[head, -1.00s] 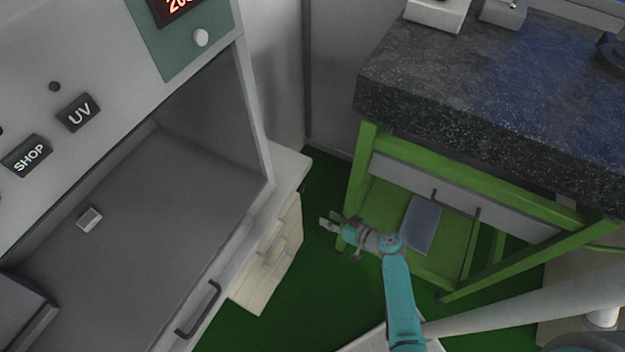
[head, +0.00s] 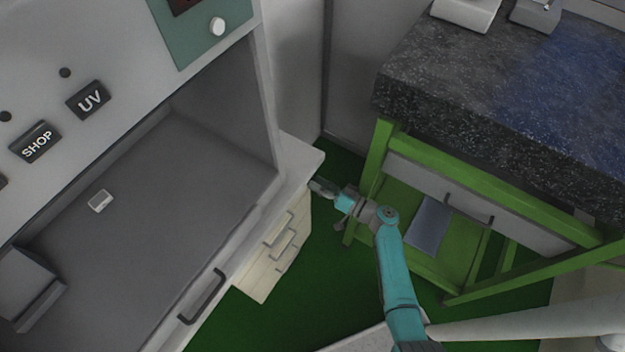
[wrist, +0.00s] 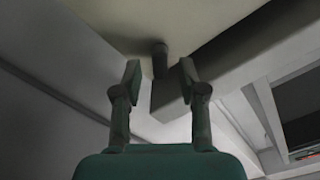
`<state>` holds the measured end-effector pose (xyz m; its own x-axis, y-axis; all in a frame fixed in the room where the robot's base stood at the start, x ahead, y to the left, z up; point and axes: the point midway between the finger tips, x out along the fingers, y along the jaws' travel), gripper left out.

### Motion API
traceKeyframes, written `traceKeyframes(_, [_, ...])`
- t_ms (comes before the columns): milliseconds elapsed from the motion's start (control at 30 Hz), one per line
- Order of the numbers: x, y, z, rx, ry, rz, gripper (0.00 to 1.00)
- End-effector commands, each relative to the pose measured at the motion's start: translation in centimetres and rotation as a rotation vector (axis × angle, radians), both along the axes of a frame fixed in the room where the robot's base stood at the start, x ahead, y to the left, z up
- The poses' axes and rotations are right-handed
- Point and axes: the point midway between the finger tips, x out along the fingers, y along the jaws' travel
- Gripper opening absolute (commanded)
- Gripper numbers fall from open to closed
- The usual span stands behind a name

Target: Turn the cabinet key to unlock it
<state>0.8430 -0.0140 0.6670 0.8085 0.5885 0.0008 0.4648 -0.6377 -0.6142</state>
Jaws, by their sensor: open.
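The cream drawer cabinet (head: 262,287) stands under the left bench, with several handles on its front. My gripper (head: 318,187) is in front of the cabinet's upper right corner in the head view. In the wrist view my gripper (wrist: 160,78) is open, with its two fingers apart. A small dark peg (wrist: 160,55) sticks out from a cream surface (wrist: 135,25) and appears between the fingertips. It may be the key, but its shape is too dark to be sure. Nothing is visibly gripped.
The grey hood bench (head: 165,215) is at the left, with a dark handle (head: 204,296). A green-framed table (head: 375,150) with a dark stone top (head: 480,90) stands at the right. Green floor (head: 265,325) lies between them. A grey beam (wrist: 174,88) is close beside the right finger.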

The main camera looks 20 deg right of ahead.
Motion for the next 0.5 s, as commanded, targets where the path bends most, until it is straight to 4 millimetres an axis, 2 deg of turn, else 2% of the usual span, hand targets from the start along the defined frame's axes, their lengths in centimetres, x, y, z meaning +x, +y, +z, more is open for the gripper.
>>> traceKeyframes(200, [1.8,1.3,0.0,0.000,0.001,0.001,0.42])
traceKeyframes(500, [2.1,1.5,0.0,0.000,0.000,-0.001,0.42])
